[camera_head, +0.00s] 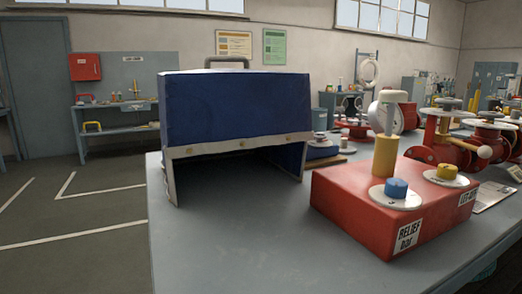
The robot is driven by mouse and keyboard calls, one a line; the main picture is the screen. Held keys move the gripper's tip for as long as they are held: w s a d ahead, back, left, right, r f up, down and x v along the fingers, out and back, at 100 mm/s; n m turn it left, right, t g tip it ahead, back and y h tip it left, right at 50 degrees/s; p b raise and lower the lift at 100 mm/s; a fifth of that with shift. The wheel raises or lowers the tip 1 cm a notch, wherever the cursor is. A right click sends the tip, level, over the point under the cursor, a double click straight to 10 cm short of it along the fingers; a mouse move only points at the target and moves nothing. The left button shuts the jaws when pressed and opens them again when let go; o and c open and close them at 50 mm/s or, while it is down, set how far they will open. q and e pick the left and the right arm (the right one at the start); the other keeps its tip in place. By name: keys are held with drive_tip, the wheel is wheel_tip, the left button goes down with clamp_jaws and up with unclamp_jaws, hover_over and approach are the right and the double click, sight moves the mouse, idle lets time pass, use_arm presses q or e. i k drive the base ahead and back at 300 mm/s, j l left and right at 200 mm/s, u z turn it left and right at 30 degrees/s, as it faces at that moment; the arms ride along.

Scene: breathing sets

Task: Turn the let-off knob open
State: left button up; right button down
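A red box (352,205) stands on the grey table, with two knobs on its top. The blue knob (396,187) sits on a white dial disc above a label (408,236) reading "RELIEF". The yellow knob (447,171) sits on another white disc, farther right, above a white label (468,197) that seems to read "LET-OFF". I cannot tell how far the yellow knob is turned. A yellow post (385,157) with a round gauge (390,112) rises from the box. Neither of my grippers is in view.
A blue case (235,108) with a handle and an open front stands left of the box on the grey table (235,245). Red valve assemblies (460,140) crowd the right side behind the box. The table's front left is clear.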

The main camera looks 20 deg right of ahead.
sight(445, 171)
drive_tip(key=z, duration=0.45)
drive_tip(key=l+z, duration=0.1)
drive_tip(key=z, duration=0.8)
drive_tip(key=i+l, duration=0.05)
drive_tip(key=i, duration=0.05)
